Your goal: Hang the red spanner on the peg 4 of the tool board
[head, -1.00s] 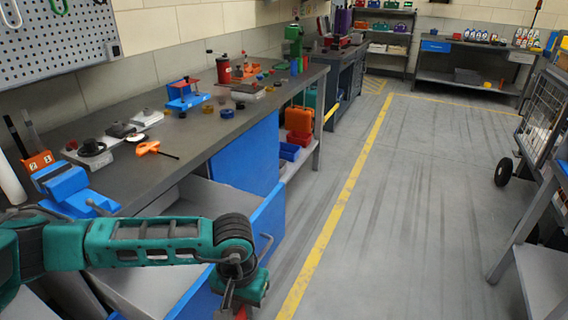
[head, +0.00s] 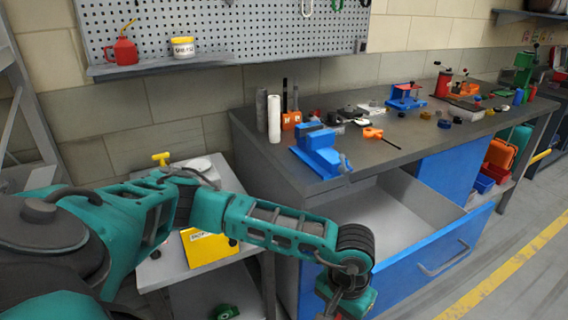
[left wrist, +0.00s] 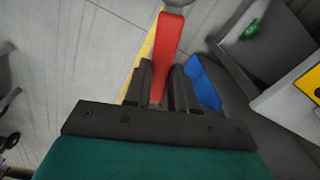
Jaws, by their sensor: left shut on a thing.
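My left gripper (left wrist: 162,88) is shut on the red spanner (left wrist: 169,45) in the left wrist view. The spanner's handle rises from between the two dark fingers, and its grey end is cut by the top edge of the picture. In the head view my left wrist (head: 345,290) hangs in front of the open drawer, and the fingers and spanner are not clearly visible there. The tool board (head: 230,28) is a perforated panel on the wall at the top, with its upper part cut off. A few hanging loops show at its right. Peg 4 cannot be told. My right gripper is not in view.
The workbench (head: 255,135) stands below the board, with a blue vise (head: 320,150) and several tools on top. Its blue-fronted drawer (head: 425,265) is pulled out. A shelf (head: 160,63) below the board holds a red oil can (head: 121,50) and a tub. Open floor lies at right.

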